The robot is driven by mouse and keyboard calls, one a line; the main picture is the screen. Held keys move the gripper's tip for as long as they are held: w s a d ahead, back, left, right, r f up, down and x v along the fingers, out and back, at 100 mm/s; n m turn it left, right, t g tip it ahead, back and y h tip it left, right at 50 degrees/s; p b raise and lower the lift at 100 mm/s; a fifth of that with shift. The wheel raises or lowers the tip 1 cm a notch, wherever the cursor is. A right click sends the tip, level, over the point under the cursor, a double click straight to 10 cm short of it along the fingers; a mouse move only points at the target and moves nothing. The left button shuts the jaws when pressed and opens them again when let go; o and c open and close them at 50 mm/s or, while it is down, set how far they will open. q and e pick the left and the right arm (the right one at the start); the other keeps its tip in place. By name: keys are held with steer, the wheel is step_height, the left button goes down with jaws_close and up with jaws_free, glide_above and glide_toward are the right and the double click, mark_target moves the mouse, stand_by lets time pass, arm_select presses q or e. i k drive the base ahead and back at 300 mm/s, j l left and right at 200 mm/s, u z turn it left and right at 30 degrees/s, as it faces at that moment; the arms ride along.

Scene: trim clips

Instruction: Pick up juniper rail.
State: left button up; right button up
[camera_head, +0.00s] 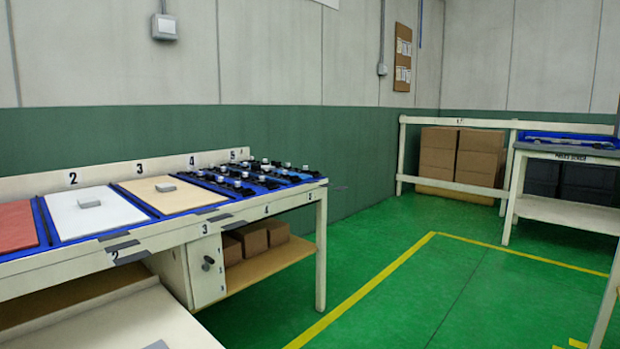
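I cannot make out a part that I can name as the juniper rail. The long workbench (150,245) on the left carries blue trays with coloured panels: a red panel (15,226), a white panel (95,212) and a tan panel (172,194). A small grey block lies on the white panel and another on the tan one. Several small dark parts with light tops (255,175) stand in the blue section at the far end. A blue tray (570,136) on the right table holds greyish parts too small to tell apart. Neither gripper is in view.
Brown boxes (255,238) sit on the bench's lower shelf. Stacked cartons (460,155) stand behind a white rail frame (450,186) at the back. The right table (565,155) has a lower shelf. The green floor (400,270) with yellow lines is clear between the benches.

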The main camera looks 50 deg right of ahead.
mark_target(211, 180)
steer(key=z, duration=0.95)
steer(key=u, duration=0.35)
steer(key=i+l+u, duration=0.9)
steer(key=l, duration=0.15)
